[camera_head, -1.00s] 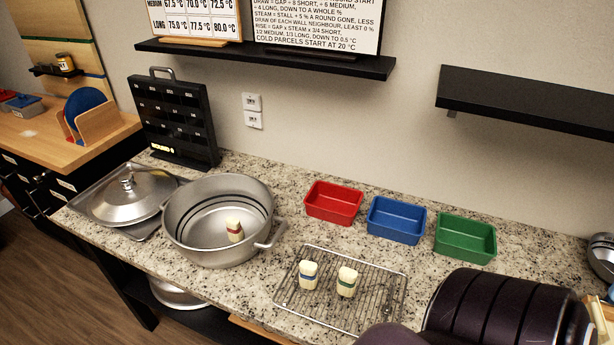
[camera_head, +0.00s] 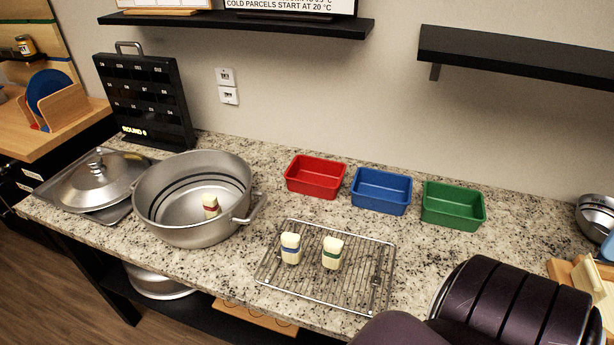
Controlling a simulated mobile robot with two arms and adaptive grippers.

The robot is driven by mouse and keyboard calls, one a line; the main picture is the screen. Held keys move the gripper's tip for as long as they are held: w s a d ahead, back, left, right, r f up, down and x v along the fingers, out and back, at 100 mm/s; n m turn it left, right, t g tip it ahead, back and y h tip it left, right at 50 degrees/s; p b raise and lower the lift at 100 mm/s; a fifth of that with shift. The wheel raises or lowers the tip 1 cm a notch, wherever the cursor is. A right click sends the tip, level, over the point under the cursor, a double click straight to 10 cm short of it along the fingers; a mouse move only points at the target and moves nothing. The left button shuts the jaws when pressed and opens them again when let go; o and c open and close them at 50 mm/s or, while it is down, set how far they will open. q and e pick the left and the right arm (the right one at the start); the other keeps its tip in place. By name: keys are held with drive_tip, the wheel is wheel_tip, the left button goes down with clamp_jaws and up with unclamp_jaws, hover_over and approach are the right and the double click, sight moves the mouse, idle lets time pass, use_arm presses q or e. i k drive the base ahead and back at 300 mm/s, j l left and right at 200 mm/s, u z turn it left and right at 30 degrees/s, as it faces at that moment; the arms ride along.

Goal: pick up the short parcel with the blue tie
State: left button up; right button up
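The parcel with the blue tie (camera_head: 290,249) is a short cream block standing upright on the wire rack (camera_head: 265,277). A second cream parcel with a green tie (camera_head: 332,254) stands just to its right on the same rack, with a small gap between them. A third parcel with a red tie (camera_head: 211,206) stands inside the steel stockpot (camera_head: 192,240). A dark purple arm of mine fills the lower right, near the rack's right end. Neither of my grippers shows.
Red (camera_head: 316,178), blue (camera_head: 381,192) and green (camera_head: 453,206) bins stand behind the rack. A lid (camera_head: 101,184) lies on a tray left of the pot. A black slotted board (camera_head: 146,98) stands at the back left. A shelf (camera_head: 240,24) hangs above. Bare counter surrounds the rack.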

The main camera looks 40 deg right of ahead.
sight(290, 247)
drive_tip(key=i+z, duration=0.1)
drive_tip(key=z, duration=0.3)
drive_tip(key=i+z, duration=0.1)
drive_tip(key=z, duration=0.25)
drive_tip(key=i+z, duration=0.1)
drive_tip(key=z, duration=0.3)
drive_tip(key=j+z, duration=0.1)
drive_tip(key=z, duration=0.3)
drive_tip(key=i+j, duration=0.2)
